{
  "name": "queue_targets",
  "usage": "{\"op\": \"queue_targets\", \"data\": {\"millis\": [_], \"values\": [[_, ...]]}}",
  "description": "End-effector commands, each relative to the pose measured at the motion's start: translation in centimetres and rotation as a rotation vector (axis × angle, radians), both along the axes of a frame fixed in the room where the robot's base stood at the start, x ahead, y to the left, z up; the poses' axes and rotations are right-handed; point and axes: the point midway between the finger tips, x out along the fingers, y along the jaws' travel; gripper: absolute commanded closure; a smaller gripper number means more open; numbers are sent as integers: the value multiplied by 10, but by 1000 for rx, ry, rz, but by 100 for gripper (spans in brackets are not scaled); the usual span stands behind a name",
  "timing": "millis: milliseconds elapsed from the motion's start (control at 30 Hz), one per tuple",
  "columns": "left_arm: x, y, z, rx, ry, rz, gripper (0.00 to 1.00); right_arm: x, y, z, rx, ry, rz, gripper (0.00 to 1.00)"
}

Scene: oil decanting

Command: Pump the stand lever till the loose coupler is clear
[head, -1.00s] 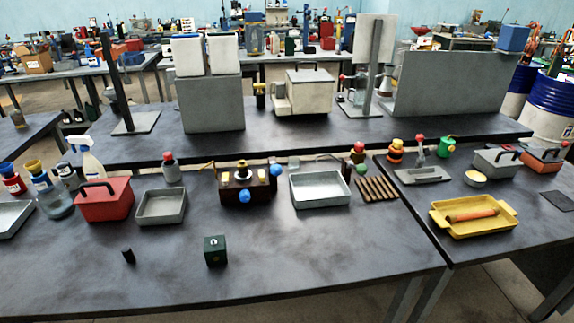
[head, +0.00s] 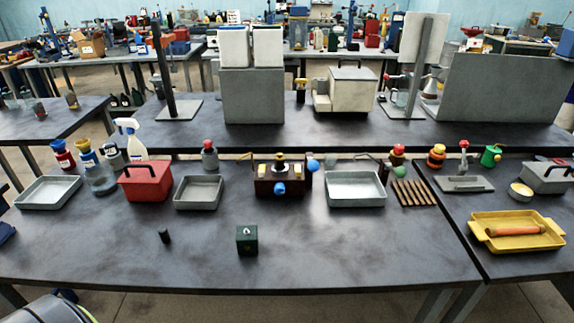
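A small dark red-brown unit with blue knobs and yellow parts (head: 265,186) stands at the middle of the front table. A grey flat stand with an upright, red-knobbed lever (head: 463,158) is at the right; I cannot tell for sure which of the two is the task's stand. A small black cylinder (head: 164,236) stands loose near the front left; whether it is the coupler is unclear. A dark green block with a pale round mark (head: 247,240) sits to its right. Neither of my grippers is in view.
A red toolbox (head: 146,184), grey trays (head: 48,194) (head: 198,194) and a pale tray (head: 355,190) line the table. Several brown rods (head: 413,193) lie right of it. A yellow tray (head: 480,239) holds an orange roller (head: 515,231).

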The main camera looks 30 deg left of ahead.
Motion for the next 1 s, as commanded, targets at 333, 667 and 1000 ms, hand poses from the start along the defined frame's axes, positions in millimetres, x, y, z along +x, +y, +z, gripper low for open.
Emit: {"op": "queue_targets", "data": {"millis": [333, 667, 1000], "values": [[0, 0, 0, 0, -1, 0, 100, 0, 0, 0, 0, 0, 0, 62], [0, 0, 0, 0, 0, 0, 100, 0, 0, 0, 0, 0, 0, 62], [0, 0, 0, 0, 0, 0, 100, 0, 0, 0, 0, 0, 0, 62]]}}
